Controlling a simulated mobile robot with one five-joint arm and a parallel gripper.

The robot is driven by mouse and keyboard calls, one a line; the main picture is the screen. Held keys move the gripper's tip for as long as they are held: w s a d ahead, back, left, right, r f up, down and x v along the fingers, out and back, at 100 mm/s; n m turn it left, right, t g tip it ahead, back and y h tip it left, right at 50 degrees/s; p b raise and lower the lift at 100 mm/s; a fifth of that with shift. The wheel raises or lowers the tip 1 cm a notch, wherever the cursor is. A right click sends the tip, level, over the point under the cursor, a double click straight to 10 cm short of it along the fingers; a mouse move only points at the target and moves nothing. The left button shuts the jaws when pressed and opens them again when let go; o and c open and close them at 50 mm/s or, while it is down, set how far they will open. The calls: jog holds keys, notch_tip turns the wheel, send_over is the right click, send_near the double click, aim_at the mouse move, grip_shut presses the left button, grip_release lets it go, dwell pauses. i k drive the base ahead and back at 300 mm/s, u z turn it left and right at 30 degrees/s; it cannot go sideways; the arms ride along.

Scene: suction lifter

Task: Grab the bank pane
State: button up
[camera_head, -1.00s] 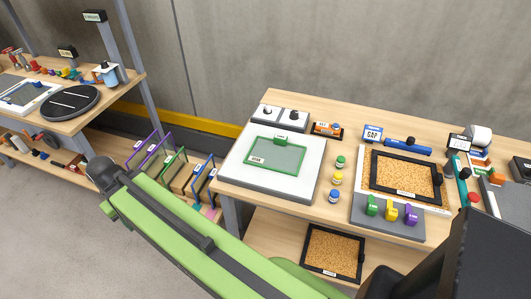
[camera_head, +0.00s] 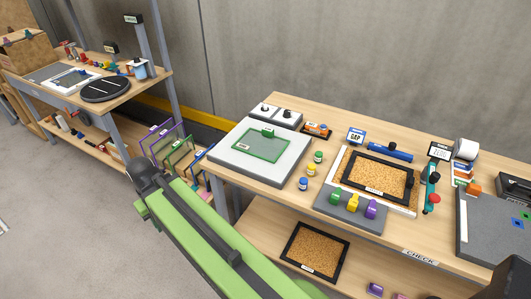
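A clear pane with a green frame (camera_head: 262,145) lies on a white-topped block (camera_head: 225,158) on the right bench. It has a green tab on its far edge and a small label whose word I cannot read for sure. Several upright panes with purple, green and blue frames (camera_head: 172,138) stand in a rack low between the two benches, partly hidden by my green arm. I cannot tell which pane carries the bank label. My arm crosses the lower middle of the view, and its dark joint shows in front of the rack. My gripper fingers are not visible.
The right bench (camera_head: 420,255) holds small pots (camera_head: 303,184), a cork board in a dark frame (camera_head: 380,176), coloured clips (camera_head: 354,202) and a blue tool (camera_head: 389,151). Another cork board (camera_head: 316,250) lies on its lower shelf. A left bench (camera_head: 60,89) holds a black disc (camera_head: 106,89). Grey floor is free at left.

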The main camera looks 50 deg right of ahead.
aim_at(263, 145)
jog(key=z, duration=0.15)
jog(key=i, duration=0.9)
jog(key=u, duration=0.05)
